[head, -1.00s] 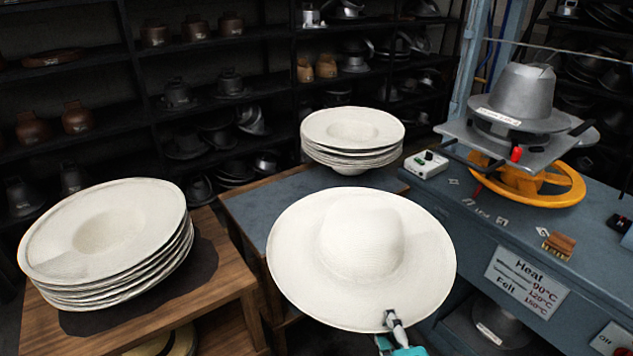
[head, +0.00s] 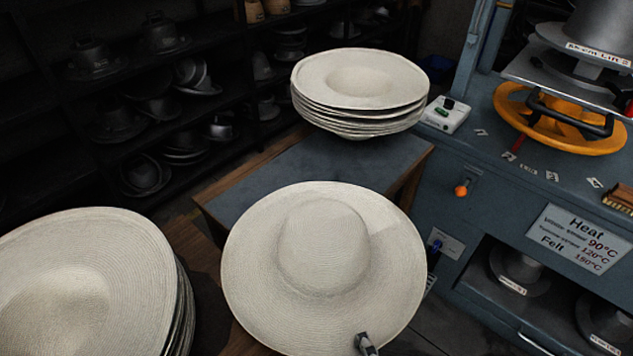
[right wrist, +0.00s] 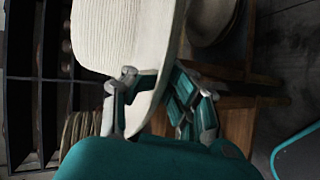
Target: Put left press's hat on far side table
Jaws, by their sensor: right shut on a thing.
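The white wide-brimmed hat (head: 325,245) is held crown up in front of me in the head view. My right gripper (head: 366,345) is shut on its near brim edge; only a fingertip shows there. In the right wrist view the fingers (right wrist: 135,88) pinch the brim of the hat (right wrist: 115,35). The far side table (head: 290,175) has a blue-grey top and wooden edges. It lies behind the hat, which hides its near part. A stack of white hats (head: 360,85) sits at its back end. My left gripper is not in view.
Another stack of white hats (head: 75,280) stands at the lower left. At right is a blue-grey press bench (head: 450,160) with a control box (head: 446,114), a yellow wheel (head: 560,120) and a metal hat form (head: 600,30). Bare tabletop shows between the held hat and the far stack.

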